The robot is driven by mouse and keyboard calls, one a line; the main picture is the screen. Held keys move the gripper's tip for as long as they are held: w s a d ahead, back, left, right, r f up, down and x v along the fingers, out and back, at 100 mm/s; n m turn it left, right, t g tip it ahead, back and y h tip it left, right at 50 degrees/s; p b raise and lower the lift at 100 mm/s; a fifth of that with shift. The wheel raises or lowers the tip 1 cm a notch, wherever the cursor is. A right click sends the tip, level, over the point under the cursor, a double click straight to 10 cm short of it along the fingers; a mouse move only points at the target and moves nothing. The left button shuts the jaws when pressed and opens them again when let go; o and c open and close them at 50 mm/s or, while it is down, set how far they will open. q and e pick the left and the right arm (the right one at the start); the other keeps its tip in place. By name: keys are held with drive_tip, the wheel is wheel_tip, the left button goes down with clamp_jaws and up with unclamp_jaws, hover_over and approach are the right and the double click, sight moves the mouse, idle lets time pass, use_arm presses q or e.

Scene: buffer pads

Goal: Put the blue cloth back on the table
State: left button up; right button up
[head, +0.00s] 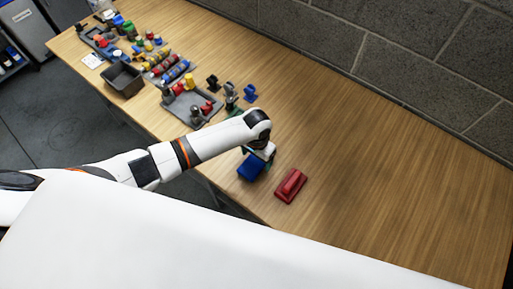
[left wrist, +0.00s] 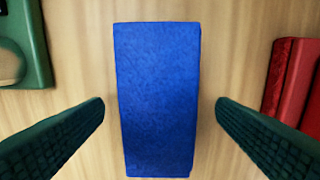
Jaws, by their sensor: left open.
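The blue cloth (head: 250,167) is a blue block-like pad on the wooden table near its front edge, partly hidden by my left gripper in the head view. In the left wrist view the blue cloth (left wrist: 157,95) lies lengthwise between the two dark green fingers. My left gripper (left wrist: 160,108) is open above it, with a gap on both sides. In the head view my left gripper (head: 262,152) is pointing down over the cloth. My right gripper is not in view. The wooden table (head: 370,190) runs across the head view.
A red pad with a handle (head: 291,186) lies just right of the blue cloth. A green holder (left wrist: 25,45) is to the left in the wrist view. A grey tray (head: 190,105), a dark bin (head: 122,80) and several coloured parts stand farther left. The table's right side is clear.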

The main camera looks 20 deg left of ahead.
sight(258, 163)
use_arm(q)
wheel_tip(258, 163, up, 11)
drive_tip(key=shift+r+b, duration=0.15)
drive_tip(key=shift+b, duration=0.2)
idle(0.4)
drive_tip(key=s+d+f+t+h, duration=0.1)
drive_tip(key=s+d+h, duration=0.15)
drive_tip(key=s, duration=0.65)
drive_tip(key=s+a+r+n+t+y, duration=0.2)
drive_tip(key=s+a+r+t, duration=0.1)
drive_tip(key=s+a, duration=0.8)
wheel_tip(258, 163, down, 27)
drive_tip(key=d+g+b, duration=0.1)
drive_tip(key=g+b, duration=0.1)
drive_tip(key=b, duration=0.1)
drive_tip(key=s+a+f+g+b, duration=0.1)
drive_tip(key=s+a+f+b, duration=0.1)
drive_tip(key=s+f, duration=1.6)
wheel_tip(258, 163, down, 3)
drive_tip(key=shift+a+r+b, duration=0.15)
drive_tip(key=shift+a+b, duration=0.15)
drive_tip(key=shift+a, duration=0.1)
